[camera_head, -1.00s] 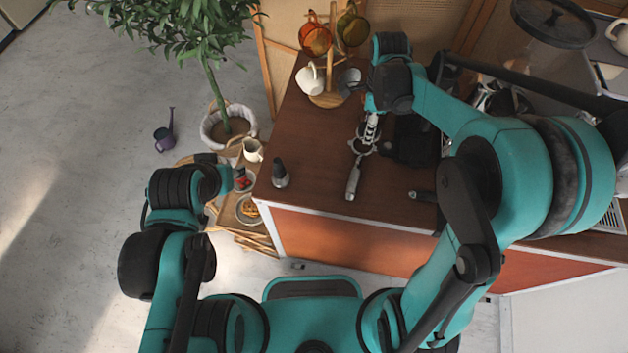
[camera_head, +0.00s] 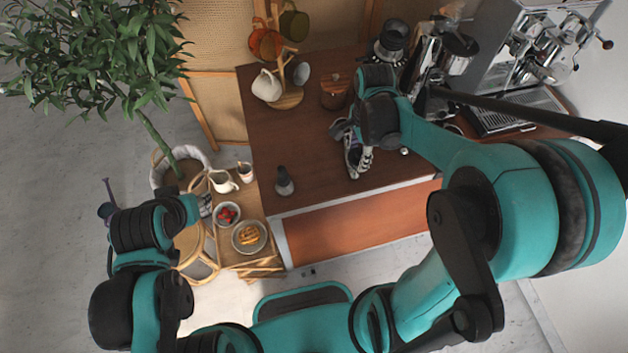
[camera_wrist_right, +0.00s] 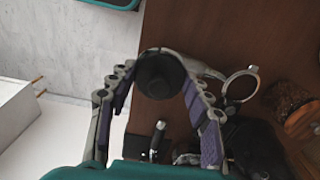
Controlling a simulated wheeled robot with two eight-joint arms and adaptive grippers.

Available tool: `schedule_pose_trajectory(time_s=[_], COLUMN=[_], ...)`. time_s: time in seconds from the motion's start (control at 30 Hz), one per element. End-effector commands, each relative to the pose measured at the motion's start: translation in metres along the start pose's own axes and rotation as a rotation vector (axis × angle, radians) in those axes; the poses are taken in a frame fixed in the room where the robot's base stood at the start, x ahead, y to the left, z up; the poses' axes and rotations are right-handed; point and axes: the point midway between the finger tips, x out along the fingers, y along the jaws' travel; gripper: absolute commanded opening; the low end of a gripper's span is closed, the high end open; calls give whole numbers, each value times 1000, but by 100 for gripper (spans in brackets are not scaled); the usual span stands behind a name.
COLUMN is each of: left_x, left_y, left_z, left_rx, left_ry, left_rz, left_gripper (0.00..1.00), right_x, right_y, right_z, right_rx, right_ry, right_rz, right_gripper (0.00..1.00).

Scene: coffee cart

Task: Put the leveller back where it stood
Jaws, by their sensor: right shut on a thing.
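My right gripper (camera_head: 357,168) is low over the front part of the brown counter (camera_head: 318,190). In the right wrist view its purple-padded fingers (camera_wrist_right: 158,88) close around a dark round thing (camera_wrist_right: 160,75), which I take to be the leveller, seen end-on. In the head view the held thing is mostly hidden by the gripper. How far it is above the counter I cannot tell. A portafilter with a metal ring (camera_wrist_right: 241,84) lies beside the fingers. My left arm is at the left; its gripper is hidden.
A small black upright tool (camera_head: 284,182) stands near the counter's left front corner. A mug tree (camera_head: 286,95) and a brown jar (camera_head: 335,92) stand behind. The espresso machine (camera_head: 530,60) is at right. A side table holds a plate (camera_head: 262,238). Bare counter lies left of the gripper.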

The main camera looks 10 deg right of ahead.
Motion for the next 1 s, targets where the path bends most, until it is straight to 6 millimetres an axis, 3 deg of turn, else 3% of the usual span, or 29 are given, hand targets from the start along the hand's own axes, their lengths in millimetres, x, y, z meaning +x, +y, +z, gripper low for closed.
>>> schedule_pose_trajectory(time_s=[0.2,0.4,0.63,0.87,1.0], left_x=[12,19,22,32,32], left_y=[0,0,0,0,0], left_z=[9,14,16,23,23], left_rx=[0,0,0,0,0], left_ry=[0,0,0,0,0], left_rz=[0,0,0,0,0], left_gripper=[40,40,40,40,40], right_x=[34,56,67,100,102], right_y=[-15,-24,-28,-28,-27], right_z=[52,88,99,99,99], right_rx=[-8,-4,0,0,0], right_ry=[0,0,0,0,0], right_rz=[0,0,0,0,0], right_gripper=[15,15,15,15,15])
